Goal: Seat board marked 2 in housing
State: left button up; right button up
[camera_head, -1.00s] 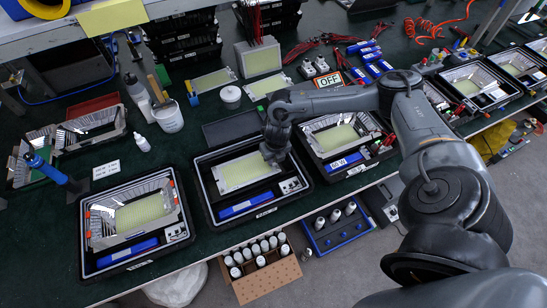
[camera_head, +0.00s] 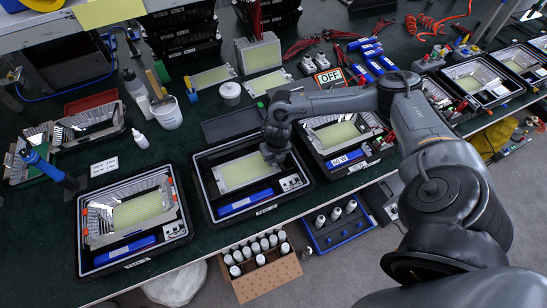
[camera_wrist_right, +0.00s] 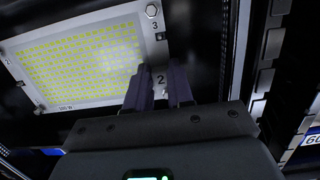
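A white board (camera_head: 240,173) with a yellow-green LED grid lies in the open black housing (camera_head: 204,208) in the middle of the table. In the right wrist view the board (camera_wrist_right: 80,65) fills the upper left. The figures 3 and 2 show near the screws at its right-hand corners. My right gripper (camera_head: 273,160) is at the board's right end. In the wrist view its two dark fingers (camera_wrist_right: 163,88) stand apart, with the 2 and a screw visible between them. Whether they touch the board is unclear. My left gripper is out of view.
A blue driver (camera_head: 245,203) and a connector block (camera_head: 291,183) sit in the same housing. Housings with reflectors stand left (camera_head: 85,250) and right (camera_head: 345,134). A cardboard box of cylinders (camera_head: 268,282) and a blue tray (camera_head: 340,237) are below the table edge.

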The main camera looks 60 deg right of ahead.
jog(key=o, duration=0.5)
jog(key=shift+c, duration=0.2)
jog(key=shift+r, duration=0.1)
notch_tip(320, 180, up, 11)
jog(key=s+p, duration=0.1)
jog(key=p, duration=0.1)
jog(key=shift+s+a+f, duration=0.2)
jog(key=shift+a, duration=0.25)
